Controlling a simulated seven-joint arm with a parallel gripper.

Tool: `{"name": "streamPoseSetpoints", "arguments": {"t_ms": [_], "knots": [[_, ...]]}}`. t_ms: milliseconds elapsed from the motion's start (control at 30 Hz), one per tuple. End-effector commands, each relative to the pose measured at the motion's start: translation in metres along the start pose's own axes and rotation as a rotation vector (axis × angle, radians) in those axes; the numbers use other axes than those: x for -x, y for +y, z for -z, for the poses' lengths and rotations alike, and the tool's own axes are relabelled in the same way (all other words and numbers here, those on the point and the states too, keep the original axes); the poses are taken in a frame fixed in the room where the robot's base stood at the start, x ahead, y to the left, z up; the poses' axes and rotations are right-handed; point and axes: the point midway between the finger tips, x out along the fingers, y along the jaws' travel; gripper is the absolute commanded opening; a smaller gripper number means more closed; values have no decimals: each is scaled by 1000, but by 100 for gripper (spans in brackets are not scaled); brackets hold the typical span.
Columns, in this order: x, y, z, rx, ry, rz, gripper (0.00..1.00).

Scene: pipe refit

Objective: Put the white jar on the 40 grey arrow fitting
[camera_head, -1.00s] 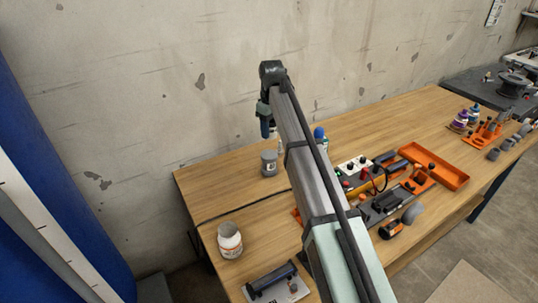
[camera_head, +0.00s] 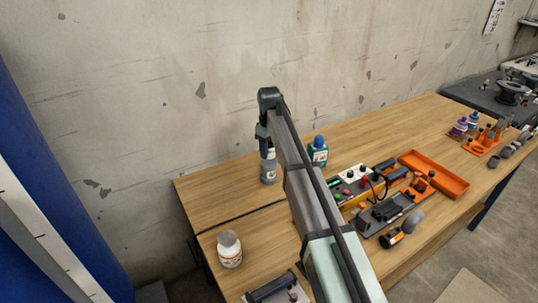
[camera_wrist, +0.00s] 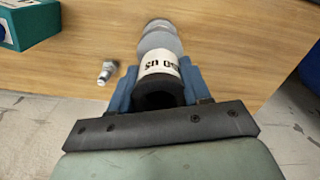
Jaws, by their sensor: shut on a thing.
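The white jar (camera_head: 230,250), with an orange-marked label, stands upright on the wooden table at the front left, apart from my gripper. My gripper (camera_head: 266,147) is at the back left of the table. In the wrist view its blue fingers (camera_wrist: 158,90) are shut on a white-banded piece (camera_wrist: 160,64) with dark lettering and a dark near end. A grey cylinder (camera_wrist: 160,40) lies straight beyond it. It also shows below my gripper in the head view (camera_head: 268,174). I cannot tell whether band and cylinder are one piece. No "40" is readable.
A blue-capped bottle (camera_head: 318,153) stands right of my arm. An orange tray (camera_head: 435,174) and several tools and fittings fill the table's right part. In the wrist view a small pale piece (camera_wrist: 106,73) and a green box (camera_wrist: 30,24) are on the left. Table between jar and cylinder is clear.

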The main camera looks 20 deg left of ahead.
Motion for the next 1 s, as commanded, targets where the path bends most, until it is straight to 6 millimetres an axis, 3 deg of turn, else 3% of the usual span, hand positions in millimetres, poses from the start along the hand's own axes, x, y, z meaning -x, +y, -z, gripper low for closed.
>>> {"name": "streamPoseSetpoints", "arguments": {"t_ms": [200,600,633,867,1000], "knots": [[-24,0,0,0,-1,0,16],[-28,0,0,0,0,0,16],[-28,0,0,0,0,0,50],[-28,0,0,0,0,0,72],[-28,0,0,0,0,0,73]]}}
